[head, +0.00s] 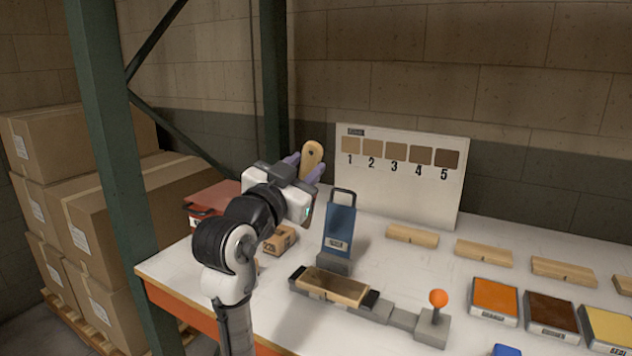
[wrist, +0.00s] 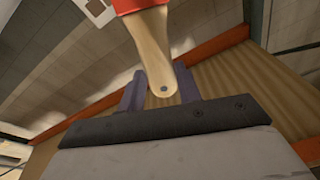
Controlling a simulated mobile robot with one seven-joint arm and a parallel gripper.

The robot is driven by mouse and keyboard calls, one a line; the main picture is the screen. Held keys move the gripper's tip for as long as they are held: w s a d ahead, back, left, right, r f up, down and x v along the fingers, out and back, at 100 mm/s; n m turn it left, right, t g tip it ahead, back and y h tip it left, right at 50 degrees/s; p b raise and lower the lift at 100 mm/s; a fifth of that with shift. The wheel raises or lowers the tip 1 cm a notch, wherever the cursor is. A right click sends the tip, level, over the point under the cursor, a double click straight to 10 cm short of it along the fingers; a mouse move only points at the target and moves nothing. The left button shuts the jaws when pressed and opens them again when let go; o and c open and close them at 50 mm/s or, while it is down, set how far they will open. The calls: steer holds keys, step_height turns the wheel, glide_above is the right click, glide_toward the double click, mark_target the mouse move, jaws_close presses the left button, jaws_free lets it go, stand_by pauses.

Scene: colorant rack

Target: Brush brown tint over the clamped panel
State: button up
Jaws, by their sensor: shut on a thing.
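My gripper (head: 306,170) is raised above the left part of the bench, shut on the pale wooden handle of a brush (head: 312,155). In the wrist view the handle (wrist: 155,55) runs between the purple fingers (wrist: 162,90), with a red part at the top edge; the bristles are out of view. The brown tint pad (head: 552,310) lies in a labelled tray at right. My gripper is well apart from both.
An orange pad (head: 495,296) and a yellow pad (head: 607,325) flank the brown one. A blue upright holder (head: 339,232) stands behind the panel. A numbered shade board (head: 400,185) and several wooden strips (head: 412,236) are at the back. A green post (head: 110,130) stands at left.

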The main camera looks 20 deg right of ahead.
step_height(320, 180, down, 5)
steer(key=b, duration=0.3)
steer(key=shift+s+a+r+b, duration=0.1)
steer(key=shift+r+b, duration=0.05)
steer(key=shift+b, duration=0.25)
